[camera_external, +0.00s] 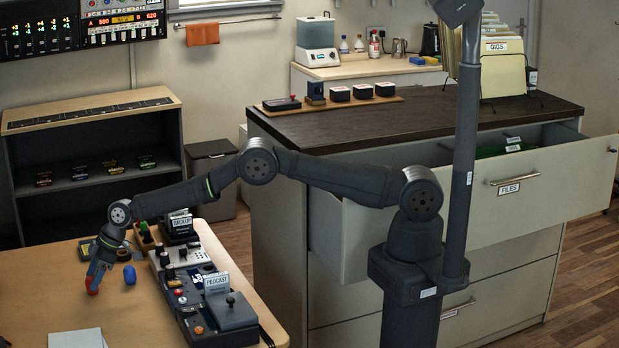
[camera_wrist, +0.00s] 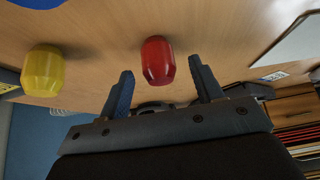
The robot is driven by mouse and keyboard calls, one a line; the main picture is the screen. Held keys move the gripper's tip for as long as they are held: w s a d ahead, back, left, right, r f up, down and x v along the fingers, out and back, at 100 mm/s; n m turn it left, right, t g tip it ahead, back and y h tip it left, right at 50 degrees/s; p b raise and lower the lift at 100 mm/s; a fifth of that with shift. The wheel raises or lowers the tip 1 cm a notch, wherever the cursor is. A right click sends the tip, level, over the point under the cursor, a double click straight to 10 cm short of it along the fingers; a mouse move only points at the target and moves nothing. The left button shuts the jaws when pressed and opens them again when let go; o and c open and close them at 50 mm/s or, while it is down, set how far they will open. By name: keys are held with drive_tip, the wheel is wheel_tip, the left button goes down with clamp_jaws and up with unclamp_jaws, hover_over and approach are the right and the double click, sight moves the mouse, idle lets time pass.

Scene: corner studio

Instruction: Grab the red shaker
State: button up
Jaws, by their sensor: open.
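The red shaker (camera_wrist: 157,60) stands on the wooden table in the wrist view, just ahead of and between my two fingertips. In the external view only a small red part (camera_external: 93,290) shows below my gripper (camera_external: 98,271); the rest is hidden by the fingers. My gripper (camera_wrist: 160,77) is open, with one finger on each side of the shaker's line and a gap to each.
A yellow shaker (camera_wrist: 43,71) stands left of the red one in the wrist view. A blue shaker (camera_external: 129,275) stands right of my gripper in the external view. Mixer equipment (camera_external: 184,257) lines the table's right side. White paper (camera_external: 76,338) lies in front.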

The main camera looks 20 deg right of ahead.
drive_tip(key=shift+x, duration=1.1)
drive_tip(key=shift+c, duration=0.2)
drive_tip(key=c, duration=1)
